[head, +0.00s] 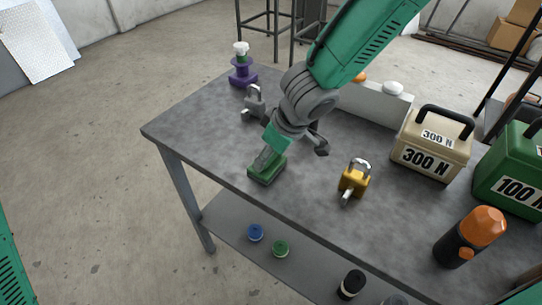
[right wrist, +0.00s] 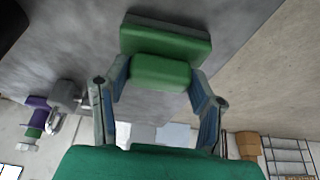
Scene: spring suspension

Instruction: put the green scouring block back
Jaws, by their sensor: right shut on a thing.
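The green scouring block (head: 266,170) is near the front left part of the grey table (head: 205,135). It has a wide dark green base and a narrower raised grip. My right gripper (head: 274,150) reaches down over it and is shut on the grip. In the right wrist view the block (right wrist: 165,40) shows between the two fingers of my right gripper (right wrist: 158,76), its wide part beyond the fingertips. I cannot tell whether its underside touches the table. My left gripper is not in view.
A grey padlock-like piece (head: 254,103) and a purple stand (head: 242,72) are at the back left. A yellow padlock-like piece (head: 353,181) stands right of the block. A beige 300 N weight (head: 430,150), a green 100 N weight (head: 510,170) and an orange-black bottle (head: 470,238) stand farther right.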

